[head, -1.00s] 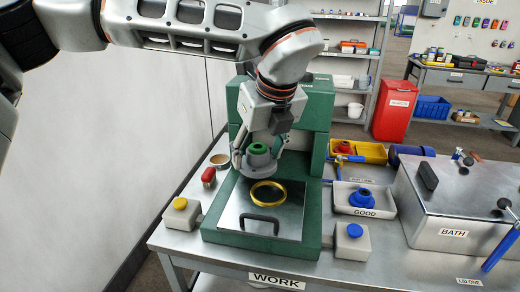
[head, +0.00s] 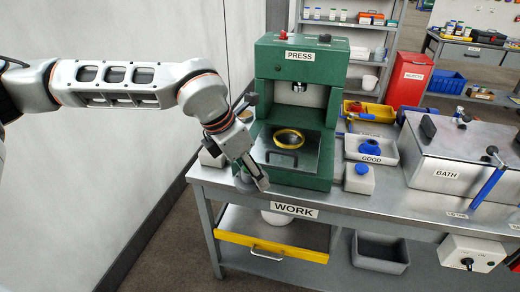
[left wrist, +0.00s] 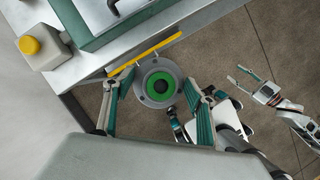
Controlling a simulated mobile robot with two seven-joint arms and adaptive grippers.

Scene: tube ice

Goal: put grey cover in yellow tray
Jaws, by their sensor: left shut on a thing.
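The grey cover (left wrist: 143,96), a round grey flange with a green ring, sits between the fingers of my left gripper (left wrist: 160,104) in the left wrist view. The left gripper (head: 254,181) is shut on it at the table's front left corner, in front of the press. In the head view the cover is mostly hidden by the gripper. My right gripper (left wrist: 240,80) shows small at the right of the left wrist view, fingers apart and empty.
The green press (head: 318,70) has a gold ring (head: 289,138) on its plate. A white GOOD tray (head: 373,160) holds a blue part (head: 369,148). The BATH box (head: 450,152) stands right. A yellow-fronted drawer (head: 272,247) is below the tabletop.

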